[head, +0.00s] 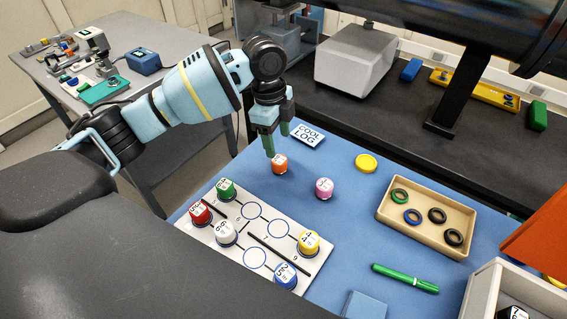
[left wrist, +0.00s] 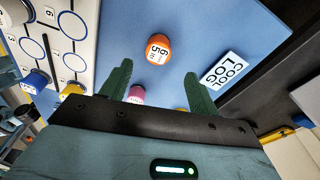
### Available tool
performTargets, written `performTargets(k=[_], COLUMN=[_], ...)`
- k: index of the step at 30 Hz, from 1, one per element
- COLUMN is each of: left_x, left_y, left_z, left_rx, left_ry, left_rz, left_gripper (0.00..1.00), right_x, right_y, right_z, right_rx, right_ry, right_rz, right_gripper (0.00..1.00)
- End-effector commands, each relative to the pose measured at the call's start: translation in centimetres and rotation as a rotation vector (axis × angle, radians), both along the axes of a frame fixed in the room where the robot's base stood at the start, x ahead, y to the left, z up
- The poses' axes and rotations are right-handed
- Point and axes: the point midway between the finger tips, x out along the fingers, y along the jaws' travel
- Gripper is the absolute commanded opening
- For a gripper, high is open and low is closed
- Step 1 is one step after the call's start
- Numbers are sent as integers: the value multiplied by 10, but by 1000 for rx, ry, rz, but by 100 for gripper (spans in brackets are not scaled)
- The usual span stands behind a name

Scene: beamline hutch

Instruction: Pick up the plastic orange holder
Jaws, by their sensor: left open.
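The orange holder (head: 280,164) is a small round piece with a white numbered label, standing on the blue mat. In the left wrist view the orange holder (left wrist: 158,48) lies ahead of the fingertips, roughly midway between them. My left gripper (head: 275,143) is above and close to it in the head view, fingers pointing down. In the left wrist view my left gripper (left wrist: 157,75) has its two green fingers spread apart with nothing held between them. The right gripper does not show in either view.
A pink holder (head: 323,188) stands nearby, and the COOL LOG card (head: 307,135) lies behind. A white board (head: 221,249) with several coloured holders is at the front left. A yellow disc (head: 366,163), a tan tray (head: 418,231) of rings and a green marker (head: 404,278) are to the right.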

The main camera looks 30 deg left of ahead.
Motion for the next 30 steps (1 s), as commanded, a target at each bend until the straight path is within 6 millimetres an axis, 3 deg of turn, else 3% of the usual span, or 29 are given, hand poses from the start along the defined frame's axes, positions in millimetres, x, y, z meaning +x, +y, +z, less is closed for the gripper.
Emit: performTargets(k=[7,14,24,30], left_x=[-1,-1,-4,-3], left_y=[-2,-3,-5,-6], left_z=[-23,-30,-73,-78], left_rx=[0,1,1,0], left_ry=[3,3,3,0], left_rz=[0,0,1,0], left_gripper=[61,61,61,61], right_x=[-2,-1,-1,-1], right_y=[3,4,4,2], right_z=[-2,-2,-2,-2], right_rx=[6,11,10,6], right_ry=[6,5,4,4], right_rz=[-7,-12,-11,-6], right_gripper=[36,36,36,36])
